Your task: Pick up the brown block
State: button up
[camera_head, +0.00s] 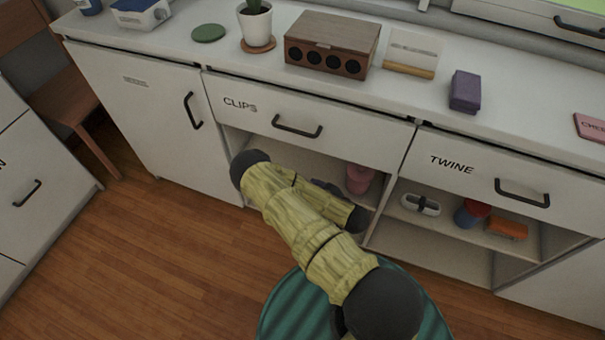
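A brown wooden block (330,47) with several dark round openings along its front sits on the white counter, at the back above the CLIPS drawer. It is upright and fully visible, and nothing of mine touches it. My arm, in a yellow patterned cover, is folded in front of the cabinet, below the counter and well short of the block. My gripper (328,188) seems to be the dark part partly showing behind the forearm, in front of the open shelf. Its fingers are hidden, so I cannot tell whether it is open or shut.
A potted plant (255,22) stands left of the block, and a cream and tan item (411,54) close on its right. A purple block (465,91) lies farther right. Drawer handles (297,127) stick out below the counter edge. Counter is clear in front of the brown block.

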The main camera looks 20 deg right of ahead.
jog(key=shift+s+r+p, duration=0.1)
jog(key=shift+s+p, duration=0.2)
jog(key=shift+s, duration=0.55)
